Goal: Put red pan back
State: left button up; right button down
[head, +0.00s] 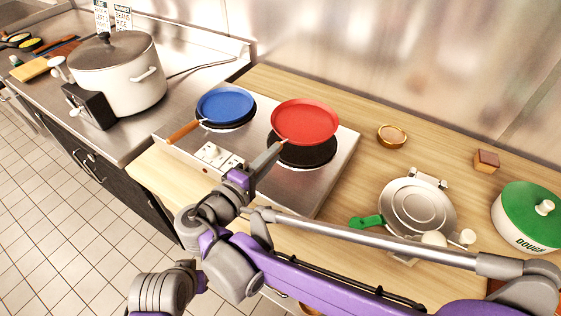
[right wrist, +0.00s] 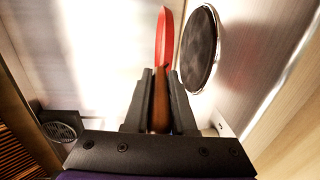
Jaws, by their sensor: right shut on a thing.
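The red pan (head: 305,119) is off the stove, held roughly level above and slightly behind the right burner (head: 301,152), whose dark front part shows below it. My right gripper (head: 273,152) is shut on the pan's handle. In the right wrist view the brown handle (right wrist: 160,95) is between the jaws, and the pan (right wrist: 165,38) shows edge-on with a gap to the dark burner (right wrist: 199,48). The blue pan (head: 226,106) sits on the left burner, its wooden handle pointing to the front left. My left gripper is not in view.
A large lidded pot (head: 120,80) stands left of the stove (head: 190,146). On the wooden counter to the right are a small bowl (head: 391,135), a waffle-iron-like appliance (head: 415,206), a brown-topped block (head: 486,161) and a green-lidded dough pot (head: 527,214). A wall runs behind.

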jog(key=shift+f+b, duration=0.3)
jog(key=shift+f, duration=2.5)
jog(key=shift+f, duration=0.15)
jog(key=c, duration=0.7)
grip_release()
jog(key=shift+c, duration=0.2)
